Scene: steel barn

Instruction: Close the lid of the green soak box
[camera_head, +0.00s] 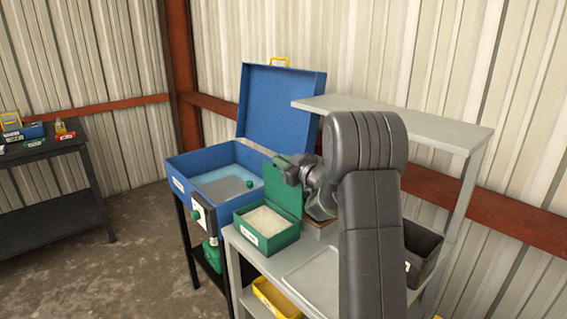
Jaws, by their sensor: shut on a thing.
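The green soak box (262,242) sits at the left end of the grey bench, with a white label on its front and pale, grainy contents. Its green lid (283,190) stands up, roughly upright, at the back of the box. My gripper (281,162) is at the lid's top edge and shut on it. The fingertips are small in this view and partly hidden, and my dark arm covers the area to the right.
A blue cabinet with its lid raised (280,105) stands behind and left of the box. A grey shelf (400,115) overhangs the bench at the back right. A shallow grey tray (310,280) and a dark bin (422,245) are on the right.

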